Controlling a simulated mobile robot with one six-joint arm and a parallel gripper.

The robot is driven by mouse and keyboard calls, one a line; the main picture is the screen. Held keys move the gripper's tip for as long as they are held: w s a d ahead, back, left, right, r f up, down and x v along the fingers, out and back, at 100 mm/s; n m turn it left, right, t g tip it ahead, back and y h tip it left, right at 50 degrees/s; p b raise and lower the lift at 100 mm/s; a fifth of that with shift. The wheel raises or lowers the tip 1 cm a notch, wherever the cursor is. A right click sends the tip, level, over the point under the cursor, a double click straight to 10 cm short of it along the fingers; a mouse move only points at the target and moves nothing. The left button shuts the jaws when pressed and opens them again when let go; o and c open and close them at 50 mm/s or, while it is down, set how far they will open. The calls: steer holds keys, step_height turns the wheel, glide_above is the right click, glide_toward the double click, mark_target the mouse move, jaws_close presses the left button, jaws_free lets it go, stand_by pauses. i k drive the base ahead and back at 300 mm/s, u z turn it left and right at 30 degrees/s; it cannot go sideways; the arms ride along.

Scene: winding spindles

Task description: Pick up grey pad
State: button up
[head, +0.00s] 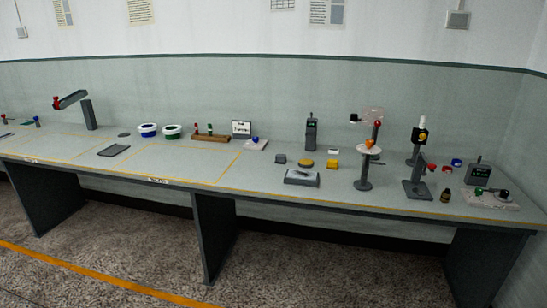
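Several grey things on the long bench could be the grey pad, and I cannot tell which it is. A flat dark grey rectangular plate (114,150) lies on the left part of the bench near its front edge. A small flat grey disc (124,134) lies behind it. A small grey block (279,159) sits near the middle, left of a yellow round piece (306,163). My gripper is not in view.
The bench (200,172) runs along the wall. A grey post with an angled arm (89,114) stands at the left. The front strip is mostly clear.

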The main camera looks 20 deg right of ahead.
mark_target(279, 158)
steer(key=u, duration=0.15)
steer(key=i, duration=0.85)
steer(key=u, duration=0.35)
